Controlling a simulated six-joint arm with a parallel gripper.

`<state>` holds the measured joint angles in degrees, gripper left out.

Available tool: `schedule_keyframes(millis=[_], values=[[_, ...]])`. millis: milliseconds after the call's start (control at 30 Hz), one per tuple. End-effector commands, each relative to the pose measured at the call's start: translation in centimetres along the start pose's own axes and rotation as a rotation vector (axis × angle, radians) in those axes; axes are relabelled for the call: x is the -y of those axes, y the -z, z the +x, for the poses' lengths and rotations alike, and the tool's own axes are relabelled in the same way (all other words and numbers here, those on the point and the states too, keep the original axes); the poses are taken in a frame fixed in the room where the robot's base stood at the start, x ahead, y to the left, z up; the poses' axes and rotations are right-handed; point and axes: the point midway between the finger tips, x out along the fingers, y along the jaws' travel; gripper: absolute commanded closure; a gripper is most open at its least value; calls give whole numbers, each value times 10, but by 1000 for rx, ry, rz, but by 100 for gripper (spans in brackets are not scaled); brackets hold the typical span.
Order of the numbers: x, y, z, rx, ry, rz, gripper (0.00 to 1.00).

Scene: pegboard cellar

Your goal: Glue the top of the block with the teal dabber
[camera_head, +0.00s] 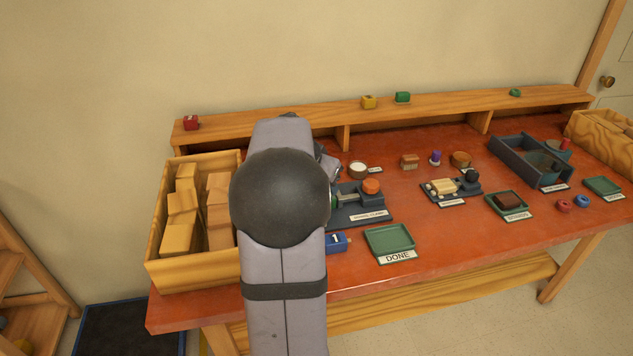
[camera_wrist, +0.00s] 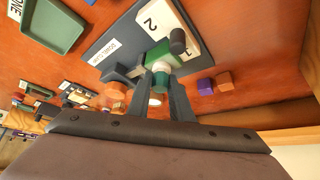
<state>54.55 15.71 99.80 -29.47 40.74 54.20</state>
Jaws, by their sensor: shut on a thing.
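My gripper (camera_wrist: 161,78) shows in the wrist view with its fingers closed around a small teal piece with a white round end, which looks like the teal dabber (camera_wrist: 158,82). Just beyond it is a green block (camera_wrist: 158,51) in the grey clamp (camera_wrist: 122,74) on a dark base. The white end overlaps the block in this view; I cannot tell if they touch. In the head view my arm hides the gripper, the dabber and most of the block. The clamp base (camera_head: 375,216) shows to the right of the arm.
The green DONE tray (camera_head: 390,243) is in front, and a wooden box of blocks (camera_head: 163,265) stands at left.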

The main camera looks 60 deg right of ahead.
Motion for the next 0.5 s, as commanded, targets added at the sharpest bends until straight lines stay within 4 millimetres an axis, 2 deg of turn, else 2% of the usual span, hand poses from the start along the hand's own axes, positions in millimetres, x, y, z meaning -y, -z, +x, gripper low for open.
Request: schedule_keyframes(millis=[367, 500], values=[[-25, 21, 12, 4, -4, 0, 100], [-14, 10, 10, 1, 1, -4, 100]])
